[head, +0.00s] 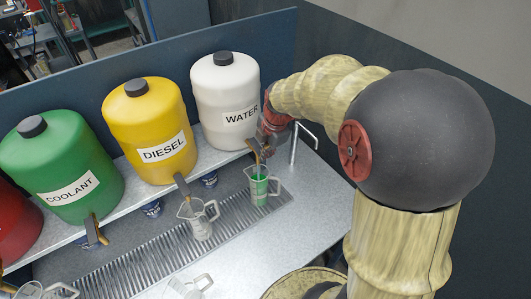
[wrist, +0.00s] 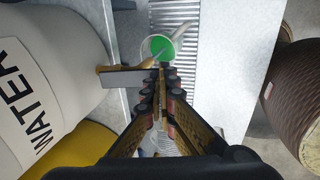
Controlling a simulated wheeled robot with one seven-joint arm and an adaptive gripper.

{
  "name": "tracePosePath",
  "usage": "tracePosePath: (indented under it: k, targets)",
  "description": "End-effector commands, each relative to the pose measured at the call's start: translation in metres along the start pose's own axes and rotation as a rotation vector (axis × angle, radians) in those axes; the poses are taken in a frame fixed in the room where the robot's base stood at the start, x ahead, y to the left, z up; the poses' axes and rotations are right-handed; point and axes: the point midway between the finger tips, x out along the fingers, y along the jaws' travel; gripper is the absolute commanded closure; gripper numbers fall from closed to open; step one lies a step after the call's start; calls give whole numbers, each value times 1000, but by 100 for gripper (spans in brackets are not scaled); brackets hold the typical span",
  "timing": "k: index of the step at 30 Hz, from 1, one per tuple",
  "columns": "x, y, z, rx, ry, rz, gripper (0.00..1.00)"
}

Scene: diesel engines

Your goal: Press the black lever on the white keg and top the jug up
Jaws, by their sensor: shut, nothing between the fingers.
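The white keg (head: 225,95), labelled WATER, stands on the raised shelf; it fills the left of the wrist view (wrist: 45,75). Its lever (head: 254,148) juts out at the front; in the wrist view the dark flat lever (wrist: 125,78) lies beside a brass-coloured tap. A clear jug (head: 259,186) with green in it stands on the drip grate below the tap; from above its green inside shows (wrist: 161,48). My gripper (head: 266,143) is shut and empty, fingertips (wrist: 161,78) at the lever's outer end. I cannot tell whether they touch. No clear stream is visible.
Yellow DIESEL (head: 152,130) and green COOLANT (head: 62,160) kegs stand left of the white keg, each with a tap and lever. Another jug (head: 199,220) stands on the grate (head: 150,252) to the left. A brown ribbed barrel (wrist: 300,90) is at the wrist view's right.

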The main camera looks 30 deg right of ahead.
Motion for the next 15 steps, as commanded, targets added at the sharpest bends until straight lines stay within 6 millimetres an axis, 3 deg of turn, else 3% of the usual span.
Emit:
tracePosePath:
  k: [15]
  targets:
    - [-9,2,0,0,0,0,100]
